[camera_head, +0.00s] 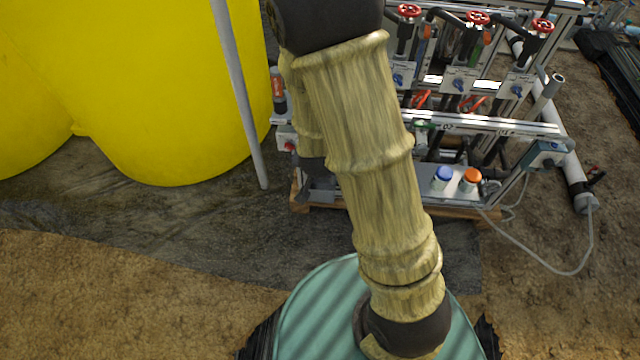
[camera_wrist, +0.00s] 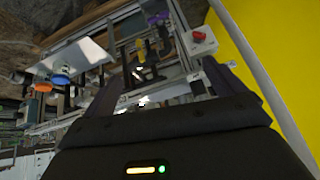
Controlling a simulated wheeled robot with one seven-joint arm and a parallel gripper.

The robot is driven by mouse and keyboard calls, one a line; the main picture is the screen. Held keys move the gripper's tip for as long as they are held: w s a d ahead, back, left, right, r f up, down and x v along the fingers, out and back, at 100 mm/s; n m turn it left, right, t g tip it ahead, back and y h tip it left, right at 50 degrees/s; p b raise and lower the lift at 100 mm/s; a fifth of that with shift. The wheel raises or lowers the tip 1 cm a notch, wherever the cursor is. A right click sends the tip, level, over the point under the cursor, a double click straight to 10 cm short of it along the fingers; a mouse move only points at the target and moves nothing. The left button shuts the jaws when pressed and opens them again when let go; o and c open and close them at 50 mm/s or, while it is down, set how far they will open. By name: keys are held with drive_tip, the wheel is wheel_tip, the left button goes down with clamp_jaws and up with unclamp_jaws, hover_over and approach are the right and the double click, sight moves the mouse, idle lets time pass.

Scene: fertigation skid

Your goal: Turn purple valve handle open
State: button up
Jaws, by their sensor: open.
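A small purple handle (camera_wrist: 158,18) shows at the top of the wrist view, on the skid's pipework; it is small and dim, so its exact angle is hard to tell. A yellow handle (camera_wrist: 140,50) is just below and left of it in that view. My gripper (camera_wrist: 168,85) is open, with its dark fingers at the lower middle of the wrist view, apart from the purple handle and with nothing seen between them. In the head view my sleeved arm hides the gripper, and I cannot make out the purple handle there.
The skid frame (camera_head: 490,122) carries red handwheels (camera_head: 477,17), a blue cap (camera_head: 442,175) and an orange cap (camera_head: 471,177). A grey control box (camera_head: 545,154) is at its right. Yellow tanks (camera_head: 150,90) and a grey pole (camera_head: 240,95) stand left.

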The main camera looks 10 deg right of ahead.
wheel_tip(320, 180, down, 32)
drive_tip(key=w+a+n+t+h+b, duration=0.1)
drive_tip(key=t+h+b, duration=0.3)
drive_tip(key=b, duration=2.6)
drive_tip(key=w+t, duration=0.1)
drive_tip(key=t, duration=0.5)
drive_tip(key=shift+w+a+f+t, duration=0.15)
drive_tip(key=shift+w+f+t, duration=0.1)
drive_tip(key=shift+t, duration=0.15)
drive_tip(key=b+x, duration=0.7)
drive_tip(key=x, duration=1)
drive_tip(key=shift+w, duration=0.2)
drive_tip(key=shift+c, duration=0.2)
